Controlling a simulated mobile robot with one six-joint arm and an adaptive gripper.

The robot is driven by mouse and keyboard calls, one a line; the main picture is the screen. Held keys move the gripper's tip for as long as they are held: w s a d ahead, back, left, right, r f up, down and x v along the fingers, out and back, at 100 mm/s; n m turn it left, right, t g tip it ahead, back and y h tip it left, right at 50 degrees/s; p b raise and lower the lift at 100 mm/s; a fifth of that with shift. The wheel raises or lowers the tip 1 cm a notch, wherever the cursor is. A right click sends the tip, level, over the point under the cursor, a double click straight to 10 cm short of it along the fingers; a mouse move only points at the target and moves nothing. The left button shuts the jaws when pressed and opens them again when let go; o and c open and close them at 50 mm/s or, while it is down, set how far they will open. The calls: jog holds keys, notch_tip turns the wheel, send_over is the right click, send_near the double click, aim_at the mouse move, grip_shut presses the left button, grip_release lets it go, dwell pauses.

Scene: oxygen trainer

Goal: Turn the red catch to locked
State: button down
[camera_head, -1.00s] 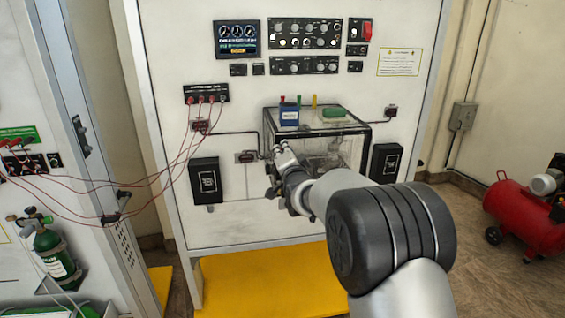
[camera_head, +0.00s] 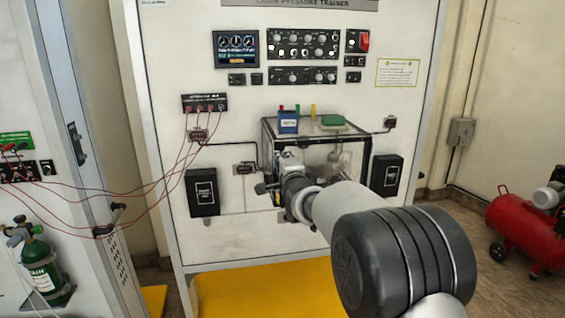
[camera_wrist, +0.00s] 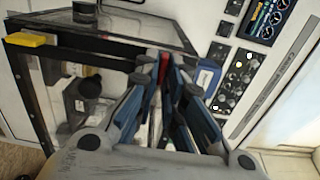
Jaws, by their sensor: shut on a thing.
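The red catch shows only as a thin red sliver (camera_wrist: 163,67) between my fingers in the wrist view; its turned position cannot be read. In the head view my gripper and arm hide it. My gripper (camera_head: 275,180) is at the front left of the clear, dark-edged chamber (camera_head: 350,150). In the wrist view my gripper (camera_wrist: 166,76) has its blue-grey fingers closed around the red piece. The chamber's frame (camera_wrist: 110,58) fills the left of that view.
A blue box (camera_head: 288,124) and a green block (camera_head: 333,120) sit on the chamber top. Black boxes (camera_head: 202,193) (camera_head: 386,175) flank the chamber. Red leads (camera_head: 172,172) hang at the left. A red compressor (camera_head: 525,228) stands on the floor at the right.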

dwell(0.3)
jog(key=c, duration=1.8)
grip_release()
jog(key=v, duration=1.2)
jog(key=shift+r, duration=0.1)
jog(key=shift+d, duration=0.1)
